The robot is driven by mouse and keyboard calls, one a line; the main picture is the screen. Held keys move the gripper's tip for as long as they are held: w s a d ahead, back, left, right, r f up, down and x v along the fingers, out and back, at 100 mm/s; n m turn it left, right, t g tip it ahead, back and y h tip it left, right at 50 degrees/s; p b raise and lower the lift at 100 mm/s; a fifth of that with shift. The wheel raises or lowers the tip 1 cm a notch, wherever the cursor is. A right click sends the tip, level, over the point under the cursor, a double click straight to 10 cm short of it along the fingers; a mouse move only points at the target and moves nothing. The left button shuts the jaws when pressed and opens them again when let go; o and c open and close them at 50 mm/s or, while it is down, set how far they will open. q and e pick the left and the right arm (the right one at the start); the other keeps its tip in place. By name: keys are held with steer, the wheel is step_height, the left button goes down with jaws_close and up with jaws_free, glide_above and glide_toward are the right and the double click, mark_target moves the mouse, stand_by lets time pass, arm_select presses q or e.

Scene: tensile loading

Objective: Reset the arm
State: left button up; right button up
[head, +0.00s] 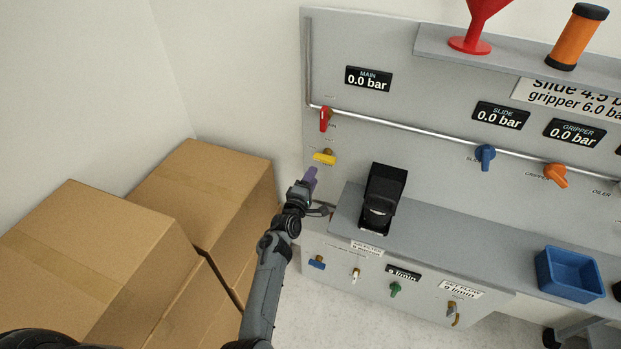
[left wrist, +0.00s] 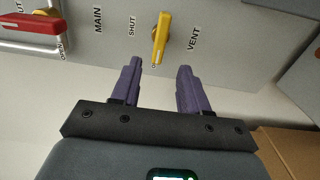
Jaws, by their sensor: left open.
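My left gripper (head: 311,180) is at the left end of the grey panel, just below the yellow vent handle (head: 324,158). In the left wrist view, its two purple fingers (left wrist: 160,90) are open with nothing between them. My right gripper is not in view.
Cardboard boxes (head: 95,245) stand left of the panel, close to my left arm. A black device (head: 382,198) sits on the grey ledge right of the gripper. A blue bin (head: 570,274) is farther right. Blue (head: 485,156) and orange (head: 556,175) handles are on the pipe.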

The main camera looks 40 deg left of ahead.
arm_select(q)
steer(key=shift+s+d, duration=0.15)
steer(key=shift+s, duration=0.1)
stand_by(0.3)
steer(key=s+d+f+m+g+h+p, duration=0.15)
steer(key=s+d+m+g, duration=0.5)
steer(key=s, duration=0.65)
steer(key=s+d+m+g+h, duration=0.3)
steer(key=s+d+m, duration=0.65)
steer(key=s, duration=0.35)
steer(key=s+d+f+m+g+h, duration=0.15)
steer(key=s+d+m+g, duration=0.25)
steer(key=s+d+m, duration=0.65)
steer(key=a+r+n+p, duration=0.1)
steer(key=a+r+p, duration=0.1)
steer(key=r+p, duration=1.7)
steer(key=s+a+r+n+p, duration=0.1)
steer(key=a+r+p, duration=0.1)
steer(key=r+p, duration=1.7)
steer(key=shift+s+r, duration=0.15)
steer(key=shift+r, duration=0.3)
